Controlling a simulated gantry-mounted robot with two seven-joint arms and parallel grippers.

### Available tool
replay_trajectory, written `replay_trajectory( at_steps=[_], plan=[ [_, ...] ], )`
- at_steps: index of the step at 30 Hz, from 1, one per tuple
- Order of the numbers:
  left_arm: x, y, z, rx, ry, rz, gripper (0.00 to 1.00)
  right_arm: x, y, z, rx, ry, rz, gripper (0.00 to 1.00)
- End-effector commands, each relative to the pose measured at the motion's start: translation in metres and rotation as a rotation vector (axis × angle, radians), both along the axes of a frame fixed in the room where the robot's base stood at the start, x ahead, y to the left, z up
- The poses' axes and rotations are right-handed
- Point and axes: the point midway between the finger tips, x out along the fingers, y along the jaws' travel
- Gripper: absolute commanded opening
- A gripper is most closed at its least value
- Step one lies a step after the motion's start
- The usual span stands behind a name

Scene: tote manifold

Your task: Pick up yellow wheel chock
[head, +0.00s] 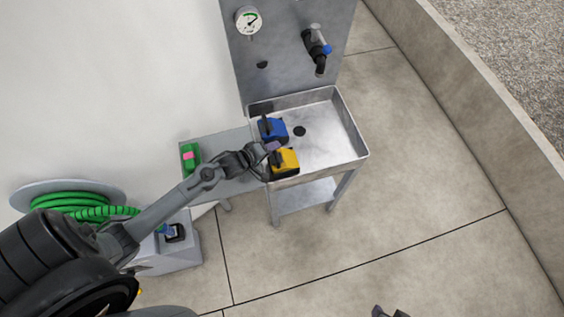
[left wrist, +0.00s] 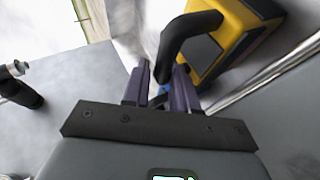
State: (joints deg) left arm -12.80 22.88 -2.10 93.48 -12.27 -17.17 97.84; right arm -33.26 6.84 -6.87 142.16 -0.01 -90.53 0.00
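The yellow wheel chock (head: 287,164), with a black handle, sits at the near left corner of the metal sink. It also shows in the left wrist view (left wrist: 243,22), its black handle (left wrist: 192,30) curving down toward my fingers. My left gripper (head: 270,147) is at the chock's upper left side. In the left wrist view its two purple fingers (left wrist: 161,78) are apart, with the handle's end between or just beyond them; a gap shows beside the left finger. Contact cannot be made out. A dark tip of my right gripper (head: 389,312) shows at the bottom edge.
A blue chock (head: 277,129) lies in the sink (head: 335,130) just behind the yellow one. A steel panel with a gauge (head: 249,20) and a valve (head: 317,45) rises behind. A green object (head: 190,156) lies on the side shelf (head: 222,145). The sink's right side is clear.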

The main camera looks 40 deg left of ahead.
Motion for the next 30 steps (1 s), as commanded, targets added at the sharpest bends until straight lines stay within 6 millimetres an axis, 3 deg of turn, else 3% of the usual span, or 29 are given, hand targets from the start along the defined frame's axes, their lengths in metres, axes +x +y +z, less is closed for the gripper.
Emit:
replay_trajectory(
  at_steps=[5,12,18,30],
  plan=[
    [0.0117,-0.0020,-0.0072,0.001,0.000,0.000,0.27,0.0004,0.0007,-0.0034,0.003,0.000,-0.002,0.43],
    [0.0124,-0.0021,-0.0076,0.002,0.000,0.001,0.27,0.0003,0.0007,-0.0033,0.003,0.000,-0.002,0.43],
    [0.0121,-0.0023,-0.0076,0.001,0.001,0.000,0.00,0.0003,0.0007,-0.0033,0.002,0.000,-0.001,0.43],
    [0.0121,-0.0024,-0.0075,0.001,0.001,0.000,0.00,0.0002,-0.0010,-0.0036,-0.004,0.000,0.003,0.43]
  ],
)
